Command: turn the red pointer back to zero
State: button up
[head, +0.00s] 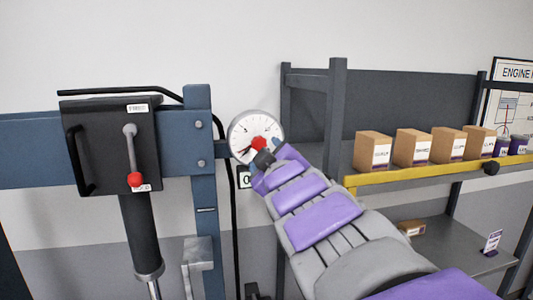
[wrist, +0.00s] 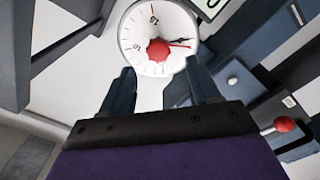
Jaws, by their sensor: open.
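The round white gauge (head: 262,127) is fixed beside the blue press post, with black marks on its face. In the wrist view the gauge (wrist: 134,36) is ahead of my fingers. A red knob (wrist: 158,51) sits at its middle, and a thin red pointer (wrist: 185,46) reaches right toward the rim, close to a dark needle. My gripper (wrist: 157,82) is open, its two dark fingers apart below the knob in the picture, with nothing between them. In the head view the red knob (head: 258,143) shows just beyond my gripper (head: 268,156), which hides the gauge's lower right.
A dark pump box (head: 110,140) with a red-tipped lever (head: 134,179) stands left of the gauge on the blue press frame (head: 200,100). A grey shelf with a yellow edge (head: 410,176) holds several boxes (head: 412,147) at right. A black hose (head: 233,230) hangs below the gauge.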

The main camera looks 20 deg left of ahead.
jog(key=v, duration=0.8)
jog(key=shift+s, duration=0.4)
jog(key=shift+f, duration=0.1)
